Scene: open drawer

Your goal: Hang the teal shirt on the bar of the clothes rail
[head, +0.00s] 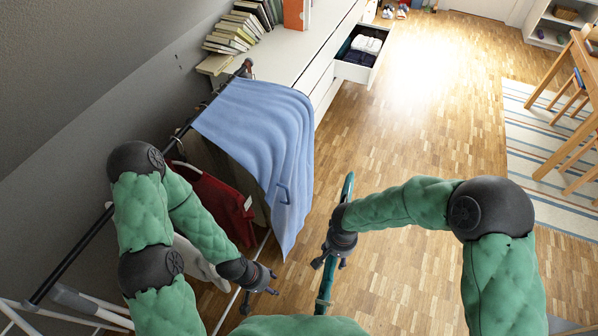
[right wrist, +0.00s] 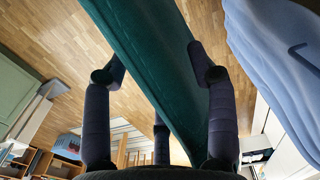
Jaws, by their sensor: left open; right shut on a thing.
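The teal shirt (head: 326,282) hangs nearly edge-on below my right gripper (head: 330,263) in the head view. My right gripper is shut on it, over the floor to the right of the rail. In the right wrist view the teal cloth (right wrist: 150,70) runs between the fingers (right wrist: 160,75). Any hanger or hook on it is hard to make out. The clothes rail's black bar (head: 72,257) runs diagonally along the wall at the left, partly behind my left arm. My left gripper (head: 262,293) is open and empty, low beside the rail, apart from the shirt.
A light blue cloth (head: 262,125) covers the bar's far end and shows close by in the right wrist view (right wrist: 270,60). A red garment (head: 218,203) hangs nearer. A white dresser (head: 285,60) with an open drawer (head: 358,66) stands behind.

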